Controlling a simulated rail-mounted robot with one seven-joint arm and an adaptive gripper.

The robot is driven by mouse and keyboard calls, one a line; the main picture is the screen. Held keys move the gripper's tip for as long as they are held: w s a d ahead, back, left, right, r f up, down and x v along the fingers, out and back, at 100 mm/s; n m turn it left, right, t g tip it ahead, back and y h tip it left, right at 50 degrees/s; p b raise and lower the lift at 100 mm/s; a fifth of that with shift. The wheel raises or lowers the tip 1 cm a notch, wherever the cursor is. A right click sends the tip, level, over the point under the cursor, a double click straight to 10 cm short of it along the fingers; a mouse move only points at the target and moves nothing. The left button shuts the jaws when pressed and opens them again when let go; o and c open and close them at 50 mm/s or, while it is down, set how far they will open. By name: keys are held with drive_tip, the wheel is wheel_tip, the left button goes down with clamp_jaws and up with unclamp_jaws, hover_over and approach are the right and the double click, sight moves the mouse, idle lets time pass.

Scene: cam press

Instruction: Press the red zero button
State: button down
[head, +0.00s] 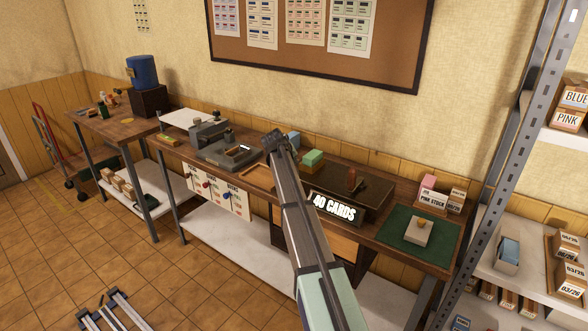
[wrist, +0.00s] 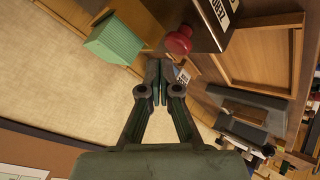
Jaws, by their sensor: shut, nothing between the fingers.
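A round red button (wrist: 178,42) shows in the wrist view. It sits on a dark block with a white lettered label (wrist: 217,12), partly cut off by the top edge. My gripper (wrist: 158,74) is shut and empty, with its fingertips just below the red button in that picture. A gap shows between fingertips and button, but depth is hard to tell. In the head view my gripper (head: 274,138) is above the middle of the workbench, and I cannot make out the red button there, probably behind my arm.
A green block (wrist: 115,38) is near the fingertips; it also shows in the head view (head: 313,158). The grey press (head: 225,150) stands left on the bench. A wooden tray (wrist: 254,45) lies beside the button. A "40 CARDS" sign (head: 334,207) and green mat (head: 445,240) are to the right.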

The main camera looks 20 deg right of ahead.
drive_tip(key=shift+f, duration=0.1)
idle(0.7)
drive_tip(key=shift+f+b, duration=0.3)
drive_tip(key=shift+f, duration=0.05)
drive_tip(key=shift+f+b, duration=0.35)
drive_tip(key=shift+f, duration=0.35)
idle(1.0)
idle(0.3)
drive_tip(key=shift+r+p, duration=0.4)
drive_tip(key=shift+r, duration=0.75)
drive_tip(key=shift+r+p, duration=0.95)
drive_tip(key=shift+r, duration=1.55)
